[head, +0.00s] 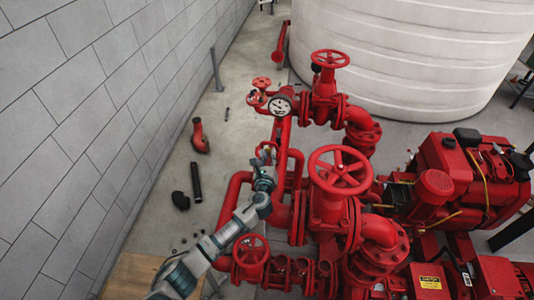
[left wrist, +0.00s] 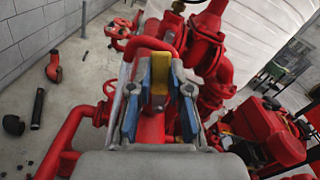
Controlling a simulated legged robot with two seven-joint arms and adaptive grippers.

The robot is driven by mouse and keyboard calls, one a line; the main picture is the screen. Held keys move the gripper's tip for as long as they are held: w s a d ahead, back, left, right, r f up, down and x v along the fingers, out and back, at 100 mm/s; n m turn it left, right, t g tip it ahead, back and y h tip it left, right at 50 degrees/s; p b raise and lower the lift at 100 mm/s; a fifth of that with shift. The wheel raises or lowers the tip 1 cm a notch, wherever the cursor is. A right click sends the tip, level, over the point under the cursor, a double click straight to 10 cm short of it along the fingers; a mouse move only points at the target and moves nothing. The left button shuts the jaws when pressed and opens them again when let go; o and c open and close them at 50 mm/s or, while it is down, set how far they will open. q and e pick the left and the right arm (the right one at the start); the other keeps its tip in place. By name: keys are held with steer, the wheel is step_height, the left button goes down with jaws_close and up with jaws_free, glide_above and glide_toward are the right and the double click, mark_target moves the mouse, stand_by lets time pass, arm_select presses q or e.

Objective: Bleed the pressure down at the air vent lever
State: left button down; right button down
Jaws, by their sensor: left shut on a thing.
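My left gripper (head: 265,158) reaches in from below among the red pump pipes, in front of the pressure gauge (head: 280,105). In the head view the lever is too small to make out clearly. My right gripper is not in view.
A large red handwheel (head: 339,170) stands close to the right of my left gripper, with another handwheel (head: 250,250) below. A white tank (head: 410,60) is behind. Loose black and red pipe pieces (head: 196,182) lie on the floor by the grey wall (head: 80,110).

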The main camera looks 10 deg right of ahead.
arm_select(q)
steer(key=m, duration=0.1)
steer(key=d+m, duration=0.1)
steer(key=shift+s+d+f+m, duration=0.1)
steer(key=shift+s+d+m, duration=0.2)
steer(key=shift+m, duration=0.1)
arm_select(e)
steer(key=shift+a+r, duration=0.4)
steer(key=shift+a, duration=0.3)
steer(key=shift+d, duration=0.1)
arm_select(q)
steer(key=c, duration=1.2)
jaws_free()
steer(key=shift+o, duration=0.7)
steer(key=shift+w, duration=0.1)
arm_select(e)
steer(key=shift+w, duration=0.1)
arm_select(q)
steer(key=v, duration=1.2)
